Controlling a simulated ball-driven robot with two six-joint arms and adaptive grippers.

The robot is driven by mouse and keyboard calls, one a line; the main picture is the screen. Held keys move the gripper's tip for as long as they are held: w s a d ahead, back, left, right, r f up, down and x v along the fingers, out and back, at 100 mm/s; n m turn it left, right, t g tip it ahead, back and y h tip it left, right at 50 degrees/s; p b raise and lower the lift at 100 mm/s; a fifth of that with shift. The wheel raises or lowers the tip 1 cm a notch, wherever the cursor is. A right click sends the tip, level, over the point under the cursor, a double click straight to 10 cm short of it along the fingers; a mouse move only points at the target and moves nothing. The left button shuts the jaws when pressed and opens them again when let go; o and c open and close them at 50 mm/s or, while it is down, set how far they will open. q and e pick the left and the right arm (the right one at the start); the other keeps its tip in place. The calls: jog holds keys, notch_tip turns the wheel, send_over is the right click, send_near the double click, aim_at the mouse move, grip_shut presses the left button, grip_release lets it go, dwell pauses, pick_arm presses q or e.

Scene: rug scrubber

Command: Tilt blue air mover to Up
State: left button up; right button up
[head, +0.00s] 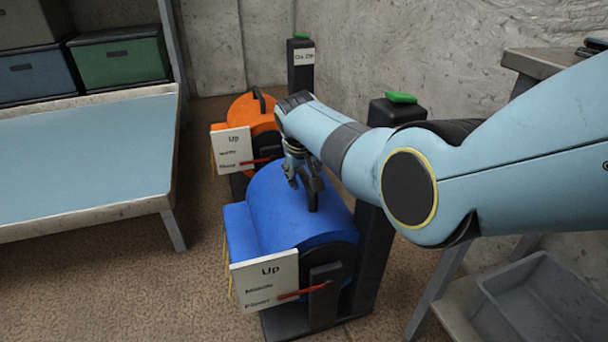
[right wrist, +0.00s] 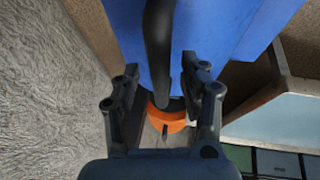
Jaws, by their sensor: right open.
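The blue air mover (head: 290,220) stands on the floor in the middle of the head view. A white card (head: 265,278) on its near side reads Up, Middle and Floor. A red pointer (head: 304,291) beside it lies near the lowest word, Floor. My right gripper (head: 302,180) is at the black handle (head: 313,196) on top of the blue housing. In the right wrist view the right gripper (right wrist: 160,70) is open, and the handle (right wrist: 158,45) runs between its fingers; I cannot tell whether they touch it. My left gripper is out of view.
An orange air mover (head: 252,112) with its own card (head: 232,150) stands behind the blue one. A low blue-topped table (head: 80,160) is at left. Black posts (head: 301,66) stand along the concrete wall. A grey bin (head: 535,300) sits at lower right.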

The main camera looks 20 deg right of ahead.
grip_shut()
send_over(332, 195)
jog(key=shift+f+p, duration=0.45)
jog(key=shift+f, duration=0.2)
grip_release()
jog(key=shift+a, duration=0.1)
